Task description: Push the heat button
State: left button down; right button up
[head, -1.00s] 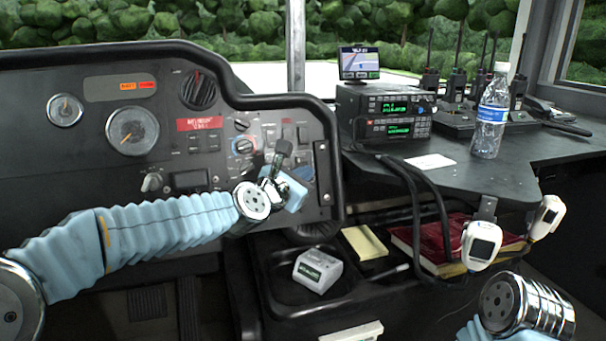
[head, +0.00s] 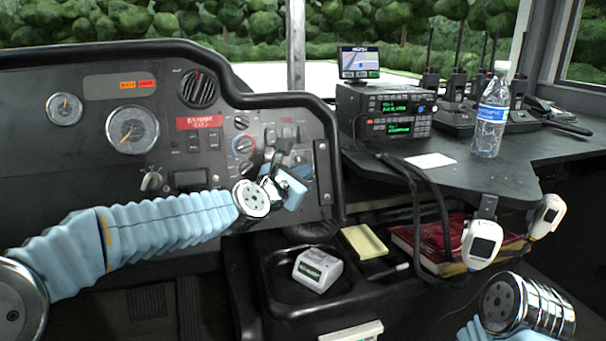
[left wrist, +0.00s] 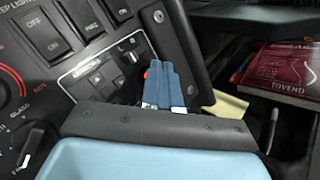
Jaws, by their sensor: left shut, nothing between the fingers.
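The dashboard control panel (head: 222,165) carries switches and knobs. I cannot make out a heat label, so I cannot tell which control is the heat button. My left gripper (head: 277,160) is shut and empty in front of the panel's right part, hiding some controls. In the left wrist view its blue fingers (left wrist: 164,85) are close together over the panel's right edge. A small red spot shows just beside them; I cannot tell whether they touch the panel. Rocker switches (left wrist: 62,27) and a red-marked knob (left wrist: 12,88) lie to their left. My right gripper is out of view.
A tray (head: 275,298) with a white device (head: 317,270) lies below the panel. Radios (head: 385,112) and a water bottle (head: 491,115) stand on the shelf at right. Black cables (head: 440,200) hang from it. A red book (head: 425,240) lies beneath.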

pick_arm(q)
jog(key=shift+w+a+f, duration=0.1)
jog(key=shift+w, duration=0.15)
dwell(0.4)
jog(key=shift+s+d+r, duration=0.2)
jog(key=shift+s, duration=0.25)
jog(key=shift+s+d+r+p, duration=0.25)
jog(key=shift+s+d+r, duration=0.1)
jog(key=shift+s, duration=0.55)
jog(key=shift+s+d+r+p, duration=0.2)
jog(key=shift+s+r+p, duration=0.1)
jog(key=shift+s, duration=0.55)
jog(key=shift+s+d+r+p, duration=0.25)
jog(key=shift+s+d+r, duration=0.1)
jog(key=shift+s, duration=0.55)
